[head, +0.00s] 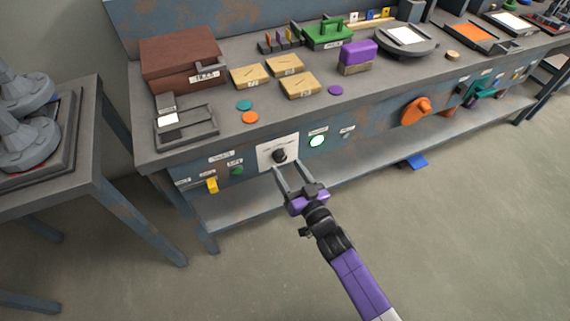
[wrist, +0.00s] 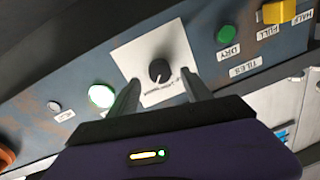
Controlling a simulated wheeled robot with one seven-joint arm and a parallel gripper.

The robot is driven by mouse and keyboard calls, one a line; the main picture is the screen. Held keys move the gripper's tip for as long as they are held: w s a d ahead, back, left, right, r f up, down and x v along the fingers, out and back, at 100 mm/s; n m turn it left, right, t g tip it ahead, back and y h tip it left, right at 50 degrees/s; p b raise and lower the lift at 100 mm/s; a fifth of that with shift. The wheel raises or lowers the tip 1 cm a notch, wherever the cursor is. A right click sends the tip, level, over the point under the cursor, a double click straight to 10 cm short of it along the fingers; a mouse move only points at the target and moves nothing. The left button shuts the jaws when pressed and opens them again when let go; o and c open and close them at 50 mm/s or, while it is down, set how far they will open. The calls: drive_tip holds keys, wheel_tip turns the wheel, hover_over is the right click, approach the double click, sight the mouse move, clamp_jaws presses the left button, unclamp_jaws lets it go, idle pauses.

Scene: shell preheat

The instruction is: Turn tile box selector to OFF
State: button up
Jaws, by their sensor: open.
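The selector is a black round knob (head: 279,155) on a white square plate on the bench's front panel. In the wrist view the knob (wrist: 159,71) stands on its plate (wrist: 135,57), with small printed marks along one side that are too small to read. A light line on the knob shows, but its exact setting cannot be told. My gripper (head: 287,178) is open in front of the plate.
A green button (head: 237,171) and a yellow switch (head: 212,186) sit left of the plate. A lit white-green button (head: 317,141) sits close on the right, and an orange handle (head: 415,110) farther right. A lower shelf (head: 245,207) juts out below. Open floor lies in front.

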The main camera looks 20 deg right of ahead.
sight(280, 156)
drive_tip(key=shift+w+a, duration=0.1)
drive_tip(key=shift+w, duration=1.25)
drive_tip(key=shift+c, duration=0.5)
clamp_jaws()
